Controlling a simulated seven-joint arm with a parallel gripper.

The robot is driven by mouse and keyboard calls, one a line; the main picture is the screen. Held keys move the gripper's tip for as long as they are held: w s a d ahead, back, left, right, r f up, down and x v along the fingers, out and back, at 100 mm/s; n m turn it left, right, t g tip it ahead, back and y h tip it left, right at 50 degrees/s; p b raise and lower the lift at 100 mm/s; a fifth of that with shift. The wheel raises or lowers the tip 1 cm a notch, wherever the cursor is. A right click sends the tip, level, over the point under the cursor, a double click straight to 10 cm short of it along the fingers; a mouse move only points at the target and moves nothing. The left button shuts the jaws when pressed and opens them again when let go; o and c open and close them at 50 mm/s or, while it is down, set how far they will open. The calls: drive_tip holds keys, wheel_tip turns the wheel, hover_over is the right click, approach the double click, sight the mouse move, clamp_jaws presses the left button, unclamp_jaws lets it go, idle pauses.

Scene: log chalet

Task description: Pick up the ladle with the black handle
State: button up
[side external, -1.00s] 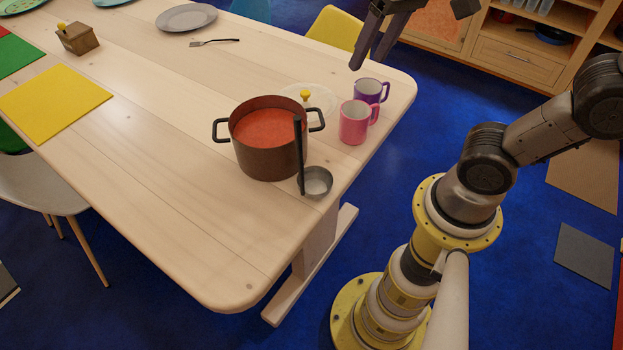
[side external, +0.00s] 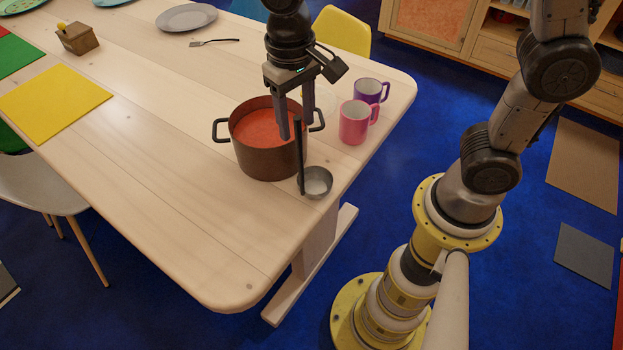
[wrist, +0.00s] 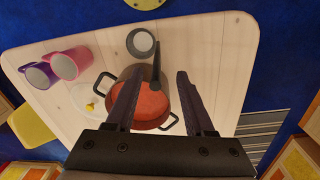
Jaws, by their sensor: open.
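The ladle (side external: 317,182) has a grey metal bowl and a black handle (side external: 299,157). It stands beside the brown pot (side external: 262,165), handle upright, bowl at the table near its right edge. In the wrist view, the ladle bowl (wrist: 142,43) lies beyond the pot and the handle (wrist: 156,66) shows between my fingers. The pot holds red soup and has two black side handles. My gripper (side external: 297,130) is open and empty, pointing down over the right side of the pot, close to the handle top. In the wrist view, my gripper (wrist: 153,78) has its fingers spread.
A pink mug (side external: 353,124) and a purple mug (side external: 367,91) stand right of the pot. A white plate (wrist: 88,98) with a yellow-topped item lies close by, mostly hidden in the side view. The table (side external: 190,220) is clear in front of the pot.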

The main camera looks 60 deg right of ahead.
sight(299, 142)
drive_tip(key=shift+w+d+f, duration=0.1)
drive_tip(key=shift+d+f, duration=0.1)
drive_tip(key=shift+f, duration=1.4)
drive_tip(key=shift+d+f, duration=0.2)
drive_tip(key=shift+f, duration=1.35)
clamp_jaws()
